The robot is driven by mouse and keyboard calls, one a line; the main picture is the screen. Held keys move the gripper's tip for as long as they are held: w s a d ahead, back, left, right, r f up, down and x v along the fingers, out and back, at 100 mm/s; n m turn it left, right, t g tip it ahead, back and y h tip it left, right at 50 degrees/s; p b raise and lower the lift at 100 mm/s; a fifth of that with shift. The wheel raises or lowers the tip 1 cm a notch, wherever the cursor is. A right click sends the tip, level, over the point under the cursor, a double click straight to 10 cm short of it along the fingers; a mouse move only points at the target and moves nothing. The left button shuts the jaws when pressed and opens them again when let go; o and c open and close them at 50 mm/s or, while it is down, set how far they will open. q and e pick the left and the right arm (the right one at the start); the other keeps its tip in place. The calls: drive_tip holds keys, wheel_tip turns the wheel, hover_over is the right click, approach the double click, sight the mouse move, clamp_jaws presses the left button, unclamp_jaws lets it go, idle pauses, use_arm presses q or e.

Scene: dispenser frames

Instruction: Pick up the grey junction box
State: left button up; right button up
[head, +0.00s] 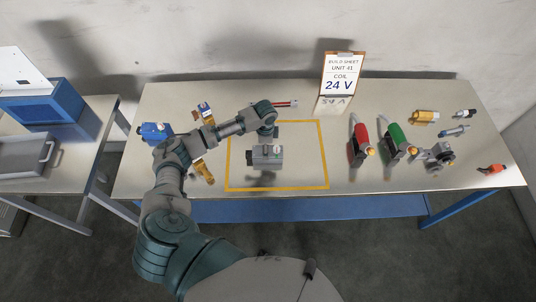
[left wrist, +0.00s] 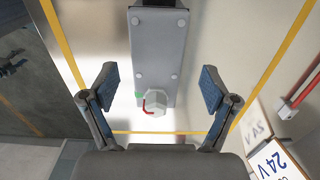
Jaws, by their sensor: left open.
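The grey junction box (head: 265,155) lies inside the yellow outlined rectangle on the bench. In the left wrist view the box (left wrist: 156,50) shows a grey lid with several screws, and a pale fitting (left wrist: 156,102) with a red and a green wire at its near end. My left gripper (head: 277,130) is over the rectangle, just behind the box. Its fingers (left wrist: 160,85) are open, one on each side of the box's near end in the picture, with gaps on both sides. Contact is not visible. My right gripper is not in view.
A build sheet stand (head: 338,82) reading 24 V stands behind the rectangle. Red (head: 360,140) and green (head: 398,139) handled tools stand to the right. A blue item (head: 154,132) and yellow-brown parts lie left. The yellow rectangle (head: 328,155) is mostly clear around the box.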

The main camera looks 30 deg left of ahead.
use_arm(q)
wheel_tip(320, 180, down, 5)
drive_tip(key=shift+s+a+f+p, duration=0.1)
drive_tip(key=shift+s+f+p, duration=0.05)
drive_tip(key=shift+p, duration=0.15)
drive_tip(key=shift+d, duration=0.2)
drive_tip(key=shift+c, duration=1.2)
drive_tip(key=c, duration=1.3)
